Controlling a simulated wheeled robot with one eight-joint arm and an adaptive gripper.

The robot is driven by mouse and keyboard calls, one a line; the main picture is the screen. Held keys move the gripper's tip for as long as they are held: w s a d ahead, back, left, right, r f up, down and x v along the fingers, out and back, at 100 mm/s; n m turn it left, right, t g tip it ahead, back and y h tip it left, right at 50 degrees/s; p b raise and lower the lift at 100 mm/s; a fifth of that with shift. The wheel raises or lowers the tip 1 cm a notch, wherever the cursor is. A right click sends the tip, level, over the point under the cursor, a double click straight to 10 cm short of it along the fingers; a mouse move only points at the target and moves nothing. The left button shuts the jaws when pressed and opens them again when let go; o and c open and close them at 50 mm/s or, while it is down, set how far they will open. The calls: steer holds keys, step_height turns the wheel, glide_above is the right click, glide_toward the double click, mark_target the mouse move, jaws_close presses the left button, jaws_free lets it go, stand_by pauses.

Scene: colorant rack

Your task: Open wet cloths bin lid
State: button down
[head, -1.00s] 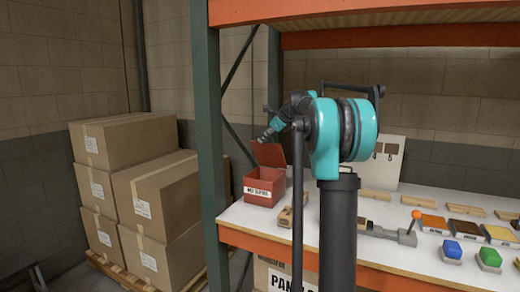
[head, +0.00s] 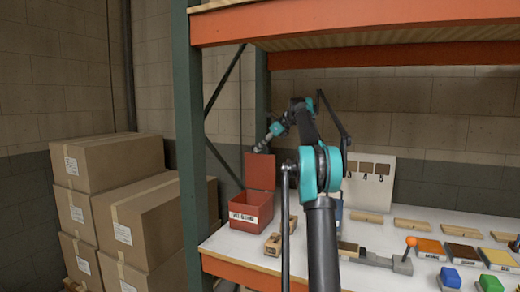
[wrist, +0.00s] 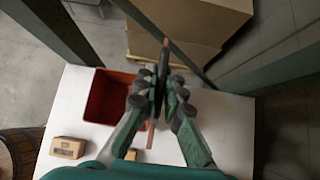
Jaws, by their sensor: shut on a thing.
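The red wet cloths bin (head: 248,212), with a white label on its front, stands at the left end of the white shelf. Its red lid (head: 260,172) is raised and stands about upright at the back of the bin. My gripper (head: 259,148) is at the lid's top edge. In the wrist view my gripper (wrist: 161,88) is shut on the lid, which shows nearly edge-on as a thin reddish strip (wrist: 150,138); the fingers hide much of it. The open bin (wrist: 92,106) shows beside the fingers, with its dark inside exposed.
A wooden block (head: 273,245) lies right of the bin. Further right are a grey tool with an orange knob (head: 411,241), coloured blocks and wooden strips. A green rack post (head: 191,150) stands at left front, with stacked cartons (head: 140,215) beyond it.

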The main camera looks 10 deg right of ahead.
steer(key=shift+w, duration=0.1)
stand_by(0.3)
steer(key=c, duration=1.6)
jaws_free()
steer(key=shift+v, duration=3.75)
